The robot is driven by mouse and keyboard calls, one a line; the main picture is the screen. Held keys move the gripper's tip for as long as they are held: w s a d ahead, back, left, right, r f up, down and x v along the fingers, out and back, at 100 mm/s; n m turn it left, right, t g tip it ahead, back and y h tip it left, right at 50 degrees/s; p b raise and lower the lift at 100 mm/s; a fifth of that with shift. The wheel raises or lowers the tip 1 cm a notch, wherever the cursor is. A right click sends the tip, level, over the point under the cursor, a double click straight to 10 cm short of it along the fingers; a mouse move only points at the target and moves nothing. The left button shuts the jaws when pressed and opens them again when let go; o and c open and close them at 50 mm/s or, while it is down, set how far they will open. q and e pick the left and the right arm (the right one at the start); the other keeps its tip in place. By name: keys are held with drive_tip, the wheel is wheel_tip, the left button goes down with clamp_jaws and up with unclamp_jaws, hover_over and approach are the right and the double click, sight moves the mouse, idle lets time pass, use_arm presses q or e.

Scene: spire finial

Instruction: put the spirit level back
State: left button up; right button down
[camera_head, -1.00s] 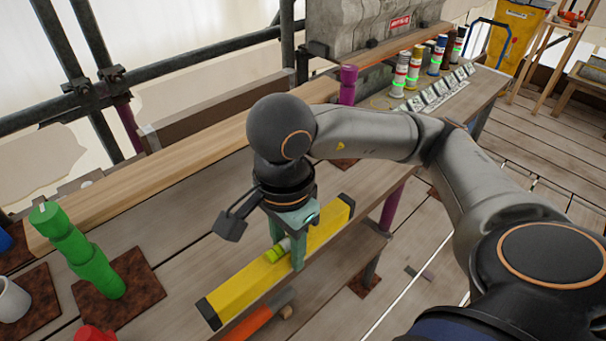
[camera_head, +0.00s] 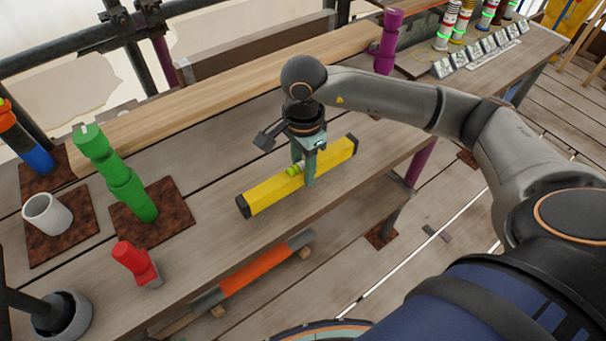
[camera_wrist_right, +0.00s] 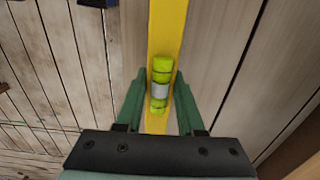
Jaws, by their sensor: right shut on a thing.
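The spirit level is a long yellow bar (camera_head: 270,194) with black ends and a green-yellow vial. My right gripper (camera_head: 304,178) points down over its middle with its green fingers on either side of the bar, shut on it. The level is over the front part of the bench, slanting from lower left to upper right; I cannot tell whether it touches the planks. In the right wrist view the yellow bar (camera_wrist_right: 168,35) runs between the fingers (camera_wrist_right: 158,105), with the vial (camera_wrist_right: 160,83) between them. My left gripper is not in view.
Stacked green pieces (camera_head: 117,178), a white cup (camera_head: 47,213) and a red piece (camera_head: 135,262) stand to the left. A long timber (camera_head: 225,85) lies behind. Bare planks lie between the level and timber.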

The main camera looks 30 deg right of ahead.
sight(303, 177)
drive_tip(key=shift+w+d+f, duration=0.1)
drive_tip(key=shift+w+f, duration=0.2)
drive_tip(key=shift+f, duration=0.3)
wheel_tip(303, 177, down, 2)
drive_tip(key=shift+f+p, duration=0.15)
drive_tip(key=shift+p, duration=0.15)
drive_tip(key=shift+f, duration=0.3)
drive_tip(key=c, duration=0.5)
unclamp_jaws()
drive_tip(key=shift+r, duration=0.25)
wheel_tip(303, 177, up, 12)
drive_tip(key=shift+f, duration=0.1)
